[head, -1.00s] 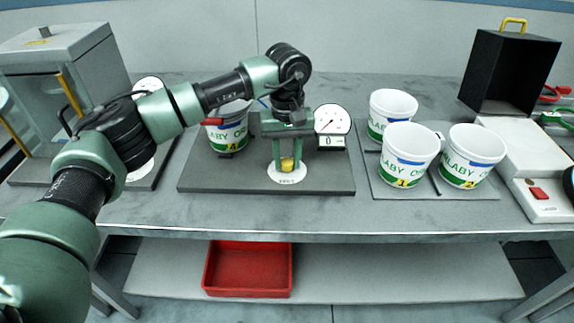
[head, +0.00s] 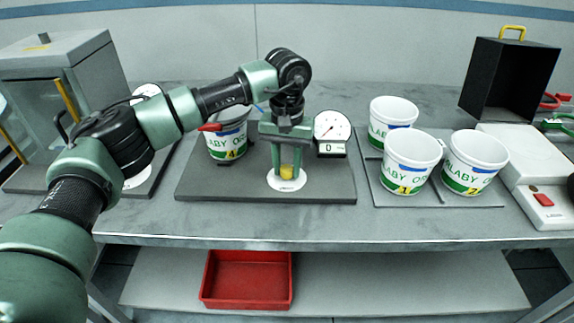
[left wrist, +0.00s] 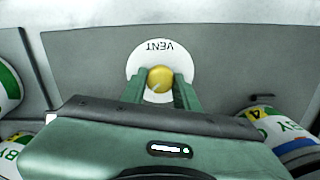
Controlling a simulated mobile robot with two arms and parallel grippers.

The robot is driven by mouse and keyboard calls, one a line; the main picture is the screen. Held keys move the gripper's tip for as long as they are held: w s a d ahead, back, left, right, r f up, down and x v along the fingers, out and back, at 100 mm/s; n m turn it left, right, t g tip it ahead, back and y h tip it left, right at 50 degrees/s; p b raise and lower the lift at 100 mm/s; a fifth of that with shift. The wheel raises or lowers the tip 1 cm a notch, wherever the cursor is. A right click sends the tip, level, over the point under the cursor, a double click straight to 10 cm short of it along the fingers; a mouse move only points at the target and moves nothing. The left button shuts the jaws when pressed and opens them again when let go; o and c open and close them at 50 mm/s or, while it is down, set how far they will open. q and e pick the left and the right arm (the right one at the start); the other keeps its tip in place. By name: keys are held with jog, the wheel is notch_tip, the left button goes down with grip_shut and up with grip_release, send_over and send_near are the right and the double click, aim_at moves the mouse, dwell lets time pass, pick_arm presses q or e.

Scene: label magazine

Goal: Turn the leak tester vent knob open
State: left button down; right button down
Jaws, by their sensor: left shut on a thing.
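The yellow vent knob (head: 287,172) sits on a round white plate (head: 286,184) on the leak tester's dark grey base (head: 322,189). My left gripper (head: 287,170) points straight down over it, with its two green fingers on either side of the knob, shut on it. In the left wrist view the knob (left wrist: 160,79) shows between the fingertips, below the word VENT on the white plate (left wrist: 138,60). A pale mark shows on the knob's top. The tester's dial gauge (head: 332,127) stands right of the gripper, above a small display reading 0. My right gripper is not in view.
A white tub marked 4 (head: 228,142) stands behind left on the tester base. Several more tubs, including tub 1 (head: 410,165) and tub 2 (head: 474,165), stand on a grey mat to the right. A red bin (head: 247,280) lies on the lower shelf.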

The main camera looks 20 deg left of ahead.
aim_at(287, 168)
pick_arm(q)
jog(key=shift+r, duration=0.15)
jog(key=c, duration=1.1)
grip_release()
jog(key=shift+o, duration=0.2)
notch_tip(287, 168, up, 8)
jog(key=shift+f+b, duration=0.15)
jog(key=shift+b, duration=0.3)
jog(key=shift+f, duration=0.1)
